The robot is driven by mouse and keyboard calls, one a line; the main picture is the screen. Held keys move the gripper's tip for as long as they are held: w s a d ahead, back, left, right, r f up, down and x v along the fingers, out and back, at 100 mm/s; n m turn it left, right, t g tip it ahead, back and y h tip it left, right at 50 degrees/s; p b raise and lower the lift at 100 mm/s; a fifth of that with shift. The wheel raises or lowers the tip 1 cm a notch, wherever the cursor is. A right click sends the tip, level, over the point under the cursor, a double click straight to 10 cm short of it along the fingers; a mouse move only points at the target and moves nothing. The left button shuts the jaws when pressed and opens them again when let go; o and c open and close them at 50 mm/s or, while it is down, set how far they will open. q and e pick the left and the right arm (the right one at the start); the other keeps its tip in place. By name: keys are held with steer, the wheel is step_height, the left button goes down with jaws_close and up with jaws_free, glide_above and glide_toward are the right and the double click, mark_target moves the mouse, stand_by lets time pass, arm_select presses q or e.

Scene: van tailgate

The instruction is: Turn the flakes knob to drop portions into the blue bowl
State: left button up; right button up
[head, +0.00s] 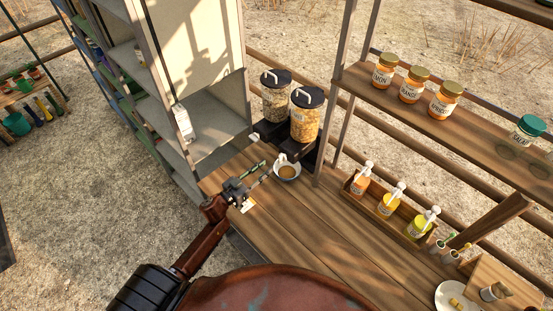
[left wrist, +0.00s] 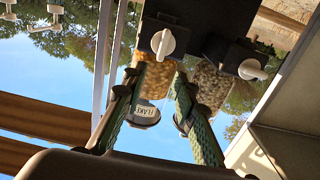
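The flakes dispenser (head: 306,117) is a clear canister with a dark lid, on a black base at the back of the wooden counter. Its white knob (head: 282,158) faces me and shows large in the left wrist view (left wrist: 163,42), which is upside down. The bowl (head: 287,174) stands below the knob, its rim pale, with brown contents; its blue colour is hard to see. My left gripper (head: 264,170) is open and empty, just left of the bowl and short of the knob. Its green fingers are spread in the left wrist view (left wrist: 160,80). My right gripper is not in view.
A second dispenser (head: 275,98) stands to the left, with its own white knob (left wrist: 252,68). A grey shelf unit (head: 215,140) rises at the left. A bottle rack (head: 372,207) stands to the right, under a shelf of jars (head: 410,90). The counter's front middle is clear.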

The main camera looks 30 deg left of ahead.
mark_target(279, 157)
arm_select(q)
steer(key=x, duration=0.7)
steer(key=shift+w+p, duration=0.15)
steer(key=shift+p, duration=0.25)
steer(key=shift+c, duration=0.7)
jaws_close()
